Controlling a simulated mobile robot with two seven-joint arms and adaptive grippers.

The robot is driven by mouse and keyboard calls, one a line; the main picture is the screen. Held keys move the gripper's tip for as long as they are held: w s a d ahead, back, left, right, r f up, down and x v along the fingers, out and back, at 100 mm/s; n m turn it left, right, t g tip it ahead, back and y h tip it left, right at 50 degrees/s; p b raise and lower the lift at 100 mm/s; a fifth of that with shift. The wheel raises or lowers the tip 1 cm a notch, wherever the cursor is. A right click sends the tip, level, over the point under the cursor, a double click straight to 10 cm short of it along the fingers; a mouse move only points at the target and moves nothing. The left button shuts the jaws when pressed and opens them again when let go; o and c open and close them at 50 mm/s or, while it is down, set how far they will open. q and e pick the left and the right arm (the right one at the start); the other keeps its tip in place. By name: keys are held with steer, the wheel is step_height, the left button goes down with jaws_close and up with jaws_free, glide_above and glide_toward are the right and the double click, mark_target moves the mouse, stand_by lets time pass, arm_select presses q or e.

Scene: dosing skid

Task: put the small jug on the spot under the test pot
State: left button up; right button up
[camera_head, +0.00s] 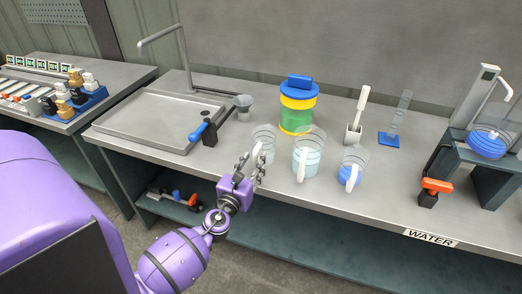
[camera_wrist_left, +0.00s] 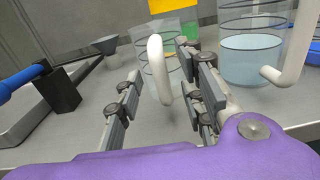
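A small clear jug (camera_head: 264,137) with a white handle, seemingly empty, stands at the left of a row of three jugs on the steel bench. My left gripper (camera_head: 252,168) is open at its near side. In the left wrist view the jug's white handle (camera_wrist_left: 159,75) shows between the spread fingers, with a gap on both sides; the clear body (camera_wrist_left: 139,48) is behind it. A grey cup (camera_head: 243,102) stands beside a blue-handled valve (camera_head: 201,130); I cannot tell whether this is the test pot. No spot shows clearly. My right gripper is out of view.
Close right stand a jug of pale blue liquid (camera_head: 308,160) and one of darker blue (camera_head: 349,175). A yellow-green canister (camera_head: 297,118) stands behind. A sink tray (camera_head: 150,118) is left; a stand with a blue bowl (camera_head: 487,145) and an orange-handled valve (camera_head: 436,187) are right.

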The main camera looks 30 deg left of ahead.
arm_select(q)
steer(key=x, duration=0.2)
steer(key=shift+w, duration=0.35)
jaws_close()
